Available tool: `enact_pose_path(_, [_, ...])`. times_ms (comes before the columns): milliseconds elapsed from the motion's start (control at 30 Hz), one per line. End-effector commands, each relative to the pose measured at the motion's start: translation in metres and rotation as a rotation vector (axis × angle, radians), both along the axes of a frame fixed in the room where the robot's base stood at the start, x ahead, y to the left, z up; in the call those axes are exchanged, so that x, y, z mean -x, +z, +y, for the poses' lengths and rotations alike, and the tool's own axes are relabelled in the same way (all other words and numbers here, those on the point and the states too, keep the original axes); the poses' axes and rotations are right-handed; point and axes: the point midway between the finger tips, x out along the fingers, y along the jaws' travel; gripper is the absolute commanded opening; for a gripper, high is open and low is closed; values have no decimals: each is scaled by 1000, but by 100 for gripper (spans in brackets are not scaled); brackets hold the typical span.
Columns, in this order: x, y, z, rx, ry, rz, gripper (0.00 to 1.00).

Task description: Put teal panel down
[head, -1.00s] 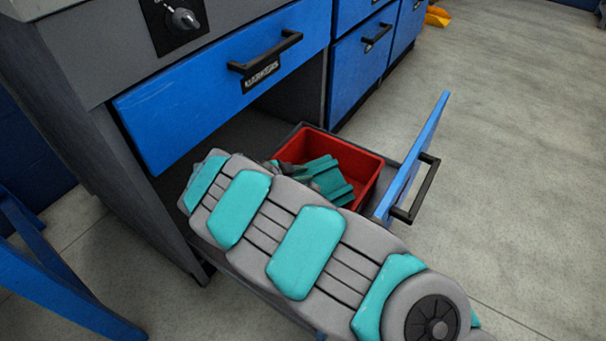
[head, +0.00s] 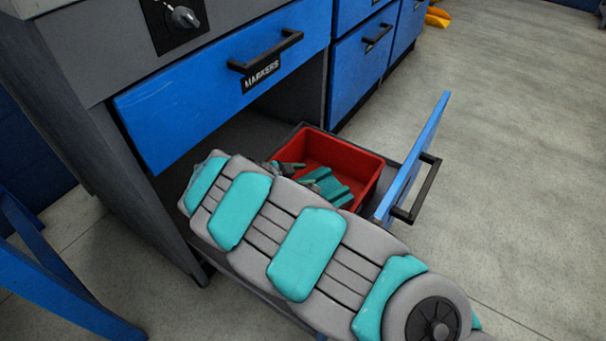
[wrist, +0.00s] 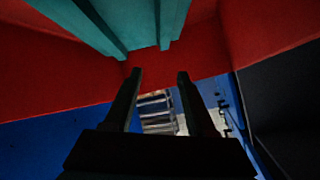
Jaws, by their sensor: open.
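The teal panel (head: 330,187) is a ribbed piece inside the red bin (head: 367,168), at its near side. My arm hides part of the panel and of the bin. In the wrist view the panel (wrist: 112,18) fills the top, apart from my fingertips. My gripper (wrist: 160,75) is open, with nothing between its two dark fingers. In the head view, part of my gripper shows at the bin's left side, partly hidden by my arm.
The red bin stands in an open lower drawer with a blue front (head: 415,160) and black handle. Above it is a shut blue drawer (head: 215,95) labelled MARKERS. A blue frame (head: 50,280) stands at lower left. The floor at right is clear.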

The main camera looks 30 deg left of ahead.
Motion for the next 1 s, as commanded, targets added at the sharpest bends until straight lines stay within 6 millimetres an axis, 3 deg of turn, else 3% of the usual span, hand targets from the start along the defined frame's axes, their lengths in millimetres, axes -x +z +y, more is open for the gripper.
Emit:
enact_pose_path(167, [7, 9, 3, -1, 2, -2, 56])
enact_pose_path(633, [79, 58, 27, -1, 3, -2, 56])
enact_pose_path(1000, [96, 68, 31, 2, -1, 1, 56])
